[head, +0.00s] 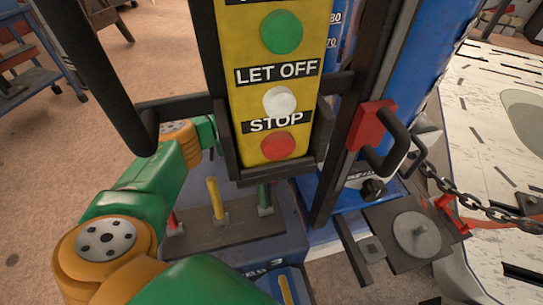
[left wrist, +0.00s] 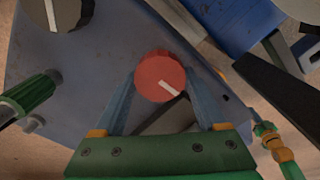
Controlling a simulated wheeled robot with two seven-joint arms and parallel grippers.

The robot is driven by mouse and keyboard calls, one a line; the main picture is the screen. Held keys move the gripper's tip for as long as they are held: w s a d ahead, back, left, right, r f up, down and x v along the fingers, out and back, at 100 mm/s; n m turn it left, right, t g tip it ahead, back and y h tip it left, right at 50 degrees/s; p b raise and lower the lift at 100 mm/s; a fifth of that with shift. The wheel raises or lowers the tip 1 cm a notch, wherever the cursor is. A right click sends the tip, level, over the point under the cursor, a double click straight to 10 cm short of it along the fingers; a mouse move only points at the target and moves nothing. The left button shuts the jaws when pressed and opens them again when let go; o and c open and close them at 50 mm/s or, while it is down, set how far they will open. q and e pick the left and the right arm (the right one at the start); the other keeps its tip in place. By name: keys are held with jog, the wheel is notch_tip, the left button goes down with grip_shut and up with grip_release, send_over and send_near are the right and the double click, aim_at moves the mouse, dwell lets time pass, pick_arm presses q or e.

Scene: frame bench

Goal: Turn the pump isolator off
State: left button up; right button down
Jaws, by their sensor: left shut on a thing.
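A round red knob (left wrist: 160,77) with a white pointer line shows in the left wrist view, on a blue-grey box face (left wrist: 85,75). The line runs from near the knob's middle toward the lower right. My left gripper (left wrist: 160,84) has one finger on each side of the knob and is shut on it. In the head view my green and orange left arm reaches in from the lower left. Its gripper and the red knob are hidden there behind the yellow button panel. I cannot read any label by the knob.
A yellow panel (head: 242,104) with green, white and red buttons hangs in front. Below it stand red, yellow and green levers (head: 215,198). A chain (head: 470,190) hangs right.

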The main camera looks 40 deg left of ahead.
pick_arm(q)
jog(key=shift+w, duration=0.1)
jog(key=o, duration=1.3)
jog(key=shift+r, duration=0.1)
notch_tip(320, 180, up, 7)
